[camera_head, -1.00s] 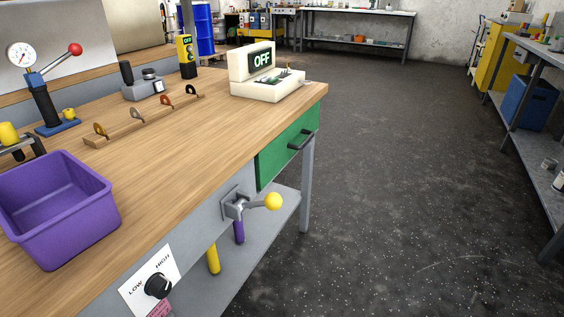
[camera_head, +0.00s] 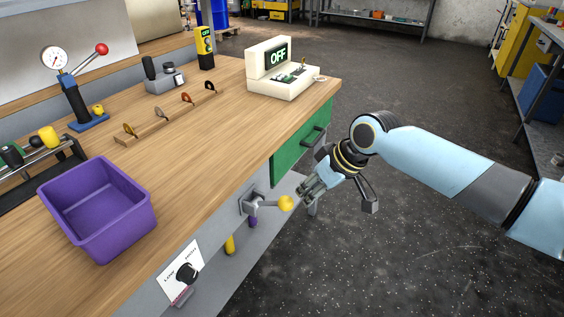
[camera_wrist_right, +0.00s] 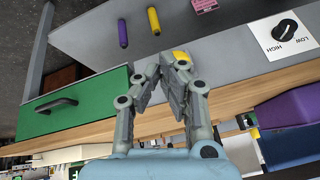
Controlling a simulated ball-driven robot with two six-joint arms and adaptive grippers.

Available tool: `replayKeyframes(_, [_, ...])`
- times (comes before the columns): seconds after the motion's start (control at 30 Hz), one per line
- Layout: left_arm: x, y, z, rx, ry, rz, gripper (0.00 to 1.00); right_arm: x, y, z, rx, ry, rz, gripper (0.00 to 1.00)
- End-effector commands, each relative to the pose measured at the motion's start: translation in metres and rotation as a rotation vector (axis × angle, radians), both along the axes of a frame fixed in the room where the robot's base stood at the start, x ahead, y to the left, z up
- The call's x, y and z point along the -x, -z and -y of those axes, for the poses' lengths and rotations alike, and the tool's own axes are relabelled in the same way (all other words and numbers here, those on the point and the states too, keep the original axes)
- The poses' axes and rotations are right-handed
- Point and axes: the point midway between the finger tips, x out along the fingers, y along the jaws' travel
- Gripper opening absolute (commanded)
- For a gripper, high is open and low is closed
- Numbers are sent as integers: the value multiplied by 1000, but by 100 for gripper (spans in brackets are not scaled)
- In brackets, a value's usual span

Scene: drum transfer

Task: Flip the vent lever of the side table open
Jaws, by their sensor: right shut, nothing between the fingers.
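The lever on the front face of the wooden-topped table has a grey bracket and arm (camera_head: 252,203) and a yellow ball knob (camera_head: 286,203). Its arm points outward from the table, roughly level, to the right in the head view. My right gripper (camera_head: 304,190) is just right of and slightly above the knob, its fingers shut and empty. In the right wrist view, my right gripper (camera_wrist_right: 161,72) partly hides the yellow knob (camera_wrist_right: 181,57), just beyond the right finger. I cannot tell if they touch. My left gripper is out of view.
A green drawer (camera_head: 291,147) with a dark handle is just behind the gripper. A LOW/HIGH dial (camera_head: 187,273) is on the front face, nearer. A purple bin (camera_head: 97,222) and an OFF device (camera_head: 283,84) stand on the tabletop. The floor to the right is open.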

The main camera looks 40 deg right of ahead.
Motion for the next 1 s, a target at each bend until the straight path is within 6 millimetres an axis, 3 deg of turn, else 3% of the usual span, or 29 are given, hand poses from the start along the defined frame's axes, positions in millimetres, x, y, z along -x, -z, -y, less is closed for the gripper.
replayKeyframes(0.03, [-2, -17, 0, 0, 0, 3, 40, -14, -46, 0, 8, -31, 42, 0])
replayKeyframes(0.1, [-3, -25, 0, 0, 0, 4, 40, -26, -81, -2, 10, -66, 78, 0])
replayKeyframes(0.2, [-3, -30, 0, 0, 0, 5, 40, -33, -110, -5, 14, -97, 108, 0])
replayKeyframes(0.27, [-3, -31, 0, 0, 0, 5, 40, -35, -117, -6, 14, -106, 116, 0])
replayKeyframes(0.67, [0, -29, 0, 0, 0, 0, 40, -38, -115, -7, 14, -108, 120, 0])
replayKeyframes(0.83, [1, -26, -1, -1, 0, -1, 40, -48, -99, -14, 8, -106, 120, 0])
replayKeyframes(1.0, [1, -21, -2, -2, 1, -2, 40, -66, -69, -23, 9, -105, 117, 0])
